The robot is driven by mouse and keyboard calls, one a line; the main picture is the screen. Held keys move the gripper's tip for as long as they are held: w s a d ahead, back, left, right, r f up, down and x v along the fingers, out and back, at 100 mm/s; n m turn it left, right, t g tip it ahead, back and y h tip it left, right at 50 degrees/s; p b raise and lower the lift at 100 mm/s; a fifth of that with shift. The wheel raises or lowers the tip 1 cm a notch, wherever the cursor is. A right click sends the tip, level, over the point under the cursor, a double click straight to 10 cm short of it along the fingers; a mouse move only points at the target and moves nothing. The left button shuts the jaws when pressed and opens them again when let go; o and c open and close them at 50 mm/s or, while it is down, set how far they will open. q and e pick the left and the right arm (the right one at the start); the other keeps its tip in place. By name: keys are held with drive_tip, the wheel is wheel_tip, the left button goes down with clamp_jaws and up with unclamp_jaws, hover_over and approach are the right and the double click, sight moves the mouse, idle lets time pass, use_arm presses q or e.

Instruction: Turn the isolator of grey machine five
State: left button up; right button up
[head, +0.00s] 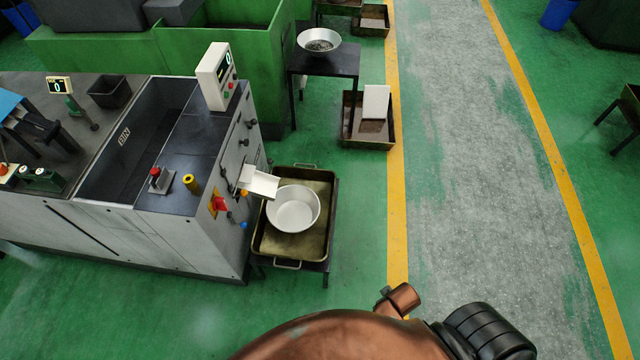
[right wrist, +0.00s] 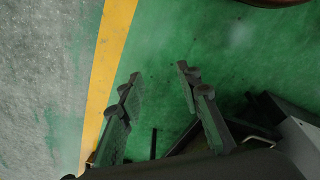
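A grey machine (head: 150,235) stands at the left in the head view; I cannot read a number five on it. On its right end panel is a red switch handle on a yellow plate (head: 220,203), which looks like the isolator. Its exact angle is too small to tell. My right gripper (right wrist: 159,74) shows in the right wrist view with its two fingers apart and nothing between them, over green floor. It is not in the head view, and nothing touches the isolator there. My left gripper is in neither view.
A tray on a stand (head: 262,245) with a white round pan (head: 293,209) stands right beside the panel, below a chute (head: 258,183). A black table (head: 325,62) and a floor tray (head: 385,142) are farther back. The grey aisle (head: 475,200) is clear.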

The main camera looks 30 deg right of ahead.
drive_tip(key=w+a+r+t+b, duration=0.1)
drive_tip(key=w+a+r+t, duration=0.3)
drive_tip(key=w, duration=0.6)
drive_tip(key=w+r+t+b, duration=0.2)
drive_tip(key=w+r, duration=0.4)
drive_tip(key=w, duration=0.3)
drive_tip(key=n+t+y, duration=0.3)
drive_tip(key=n+y, duration=0.7)
drive_tip(key=y, duration=0.5)
approach(226, 204)
drive_tip(key=x, duration=0.3)
drive_tip(key=b+x, duration=0.2)
drive_tip(key=x, duration=0.4)
drive_tip(key=shift+f, duration=0.15)
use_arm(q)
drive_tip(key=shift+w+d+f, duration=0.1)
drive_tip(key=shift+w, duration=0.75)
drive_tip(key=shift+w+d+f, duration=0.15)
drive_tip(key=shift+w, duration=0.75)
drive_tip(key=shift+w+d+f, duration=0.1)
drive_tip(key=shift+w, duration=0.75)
use_arm(e)
drive_tip(key=shift+x, duration=0.75)
drive_tip(key=shift+c, duration=0.3)
clamp_jaws()
